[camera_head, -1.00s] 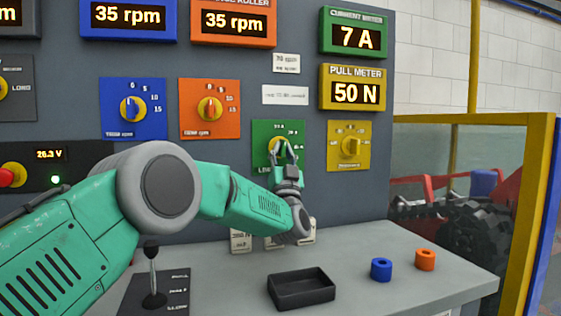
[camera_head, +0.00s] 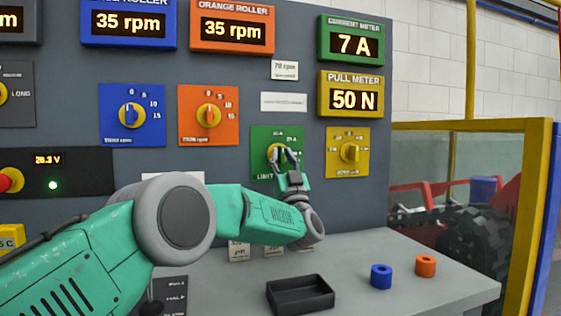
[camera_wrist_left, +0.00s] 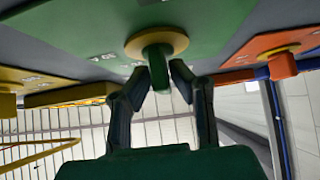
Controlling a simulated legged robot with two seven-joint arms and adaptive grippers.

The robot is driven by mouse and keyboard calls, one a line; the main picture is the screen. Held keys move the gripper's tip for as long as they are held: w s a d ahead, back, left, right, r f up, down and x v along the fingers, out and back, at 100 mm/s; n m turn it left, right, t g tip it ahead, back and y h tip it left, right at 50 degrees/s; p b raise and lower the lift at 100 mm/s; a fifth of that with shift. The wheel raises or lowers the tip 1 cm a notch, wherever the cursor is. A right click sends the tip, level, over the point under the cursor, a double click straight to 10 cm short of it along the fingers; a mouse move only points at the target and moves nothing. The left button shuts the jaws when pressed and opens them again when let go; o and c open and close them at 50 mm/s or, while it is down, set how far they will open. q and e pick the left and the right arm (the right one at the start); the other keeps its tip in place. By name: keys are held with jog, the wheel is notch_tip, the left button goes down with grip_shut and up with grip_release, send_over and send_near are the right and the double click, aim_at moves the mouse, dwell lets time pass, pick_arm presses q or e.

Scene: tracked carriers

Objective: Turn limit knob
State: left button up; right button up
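The limit knob (camera_head: 273,153) is a round yellow knob on a green panel (camera_head: 261,172) on the grey wall console, marked LIMIT. In the left wrist view, the knob (camera_wrist_left: 157,44) has a green-looking bar standing out towards me. My left gripper (camera_head: 284,155) is at the knob, and in its wrist view the two fingertips (camera_wrist_left: 161,74) close in on either side of the bar and appear to touch it. The fingers partly hide the knob and its scale in the head view. The green current meter (camera_head: 351,44) reads 7 A. My right gripper is not in view.
Blue (camera_head: 132,116), orange (camera_head: 208,115) and yellow (camera_head: 348,152) knob panels flank the green one. A yellow-framed enclosure stands at right.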

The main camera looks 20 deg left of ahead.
pick_arm(q)
jog(key=shift+o, duration=0.2)
jog(key=shift+s+d+r, duration=0.15)
jog(key=shift+d+r, duration=0.1)
jog(key=shift+d, duration=0.05)
jog(key=shift+f, duration=0.1)
jog(key=shift+f, duration=0.1)
jog(key=shift+f, duration=0.15)
jog(key=s+d+f, duration=0.1)
jog(key=s+d, duration=0.7)
jog(key=s, duration=0.3)
jog(key=shift+s+f, duration=0.25)
jog(key=shift+f, duration=0.15)
